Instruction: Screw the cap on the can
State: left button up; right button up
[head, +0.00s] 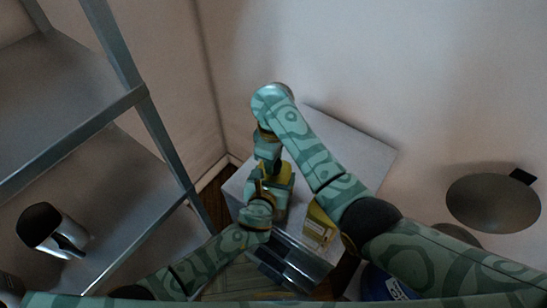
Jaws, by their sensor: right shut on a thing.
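A yellow can (284,184) stands on the white table, partly hidden behind my arms. My right arm arches over from the right, and its gripper (267,168) points down at the top of the can. It is shut on what seems to be the cap, which is too small and covered to make out. My left arm comes in from the lower left, and its gripper (254,190) is beside the can's left side. Its fingers are too small and overlapped to show whether they are open or touching the can.
The white table (350,145) is bare at the back right. Another yellow container (320,227) stands at its front right, beside a metal basin (290,262). A metal shelf rack (85,215) with a dark-and-silver vessel (48,230) is at left. A dark pan (492,203) is at right.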

jog(key=o, duration=1.1)
jog(key=shift+r, duration=0.15)
